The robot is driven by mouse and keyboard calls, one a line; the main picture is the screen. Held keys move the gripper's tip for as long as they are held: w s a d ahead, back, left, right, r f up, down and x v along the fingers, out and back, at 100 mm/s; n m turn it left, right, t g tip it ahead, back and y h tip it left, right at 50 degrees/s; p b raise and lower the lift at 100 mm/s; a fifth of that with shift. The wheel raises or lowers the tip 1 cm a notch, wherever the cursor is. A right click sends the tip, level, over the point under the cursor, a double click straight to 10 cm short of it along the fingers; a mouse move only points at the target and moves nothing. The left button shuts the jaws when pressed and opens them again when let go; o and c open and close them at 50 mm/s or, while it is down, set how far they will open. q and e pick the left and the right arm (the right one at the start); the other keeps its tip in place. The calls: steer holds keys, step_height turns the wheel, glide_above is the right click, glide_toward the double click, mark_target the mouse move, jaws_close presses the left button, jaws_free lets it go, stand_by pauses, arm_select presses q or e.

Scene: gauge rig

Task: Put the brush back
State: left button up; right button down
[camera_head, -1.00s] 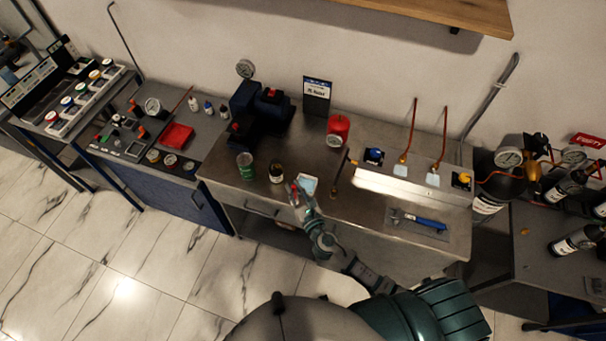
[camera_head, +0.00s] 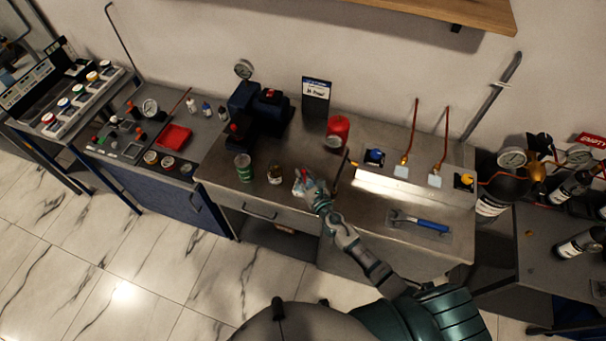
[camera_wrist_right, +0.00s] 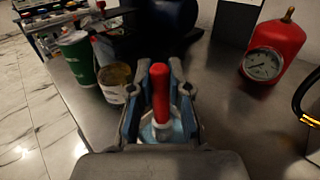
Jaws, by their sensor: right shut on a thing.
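My right gripper (camera_head: 308,186) is over the front of the steel bench. In the right wrist view its fingers (camera_wrist_right: 160,100) are shut on a red-handled thing (camera_wrist_right: 160,92), which I take to be the brush. My left gripper is not in view.
A green can (camera_head: 244,168) stands left of the jar. A red vessel (camera_head: 337,132) with a gauge stands behind the gripper, right. A dark blue machine (camera_head: 258,115) stands behind the jars. A blue-handled wrench (camera_head: 420,224) lies on a mat at right. The bench (camera_head: 225,150) has clear room between.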

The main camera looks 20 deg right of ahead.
steer(key=shift+d+f, duration=0.2)
steer(key=shift+d, duration=0.05)
steer(key=c, duration=1.2)
jaws_free()
steer(key=shift+d, duration=0.2)
steer(key=shift+c, duration=0.2)
steer(key=shift+o, duration=0.6)
steer(key=shift+d, duration=0.1)
steer(key=shift+s+a+r, duration=0.15)
steer(key=shift+a+r, duration=0.05)
steer(key=s, duration=0.5)
steer(key=shift+d+f, duration=0.1)
steer(key=shift+d, duration=0.1)
steer(key=b, duration=0.2)
glide_toward(305, 176)
steer(key=s+d, duration=0.1)
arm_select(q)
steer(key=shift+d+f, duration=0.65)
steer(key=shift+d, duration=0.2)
arm_select(e)
steer(key=shift+s, duration=0.25)
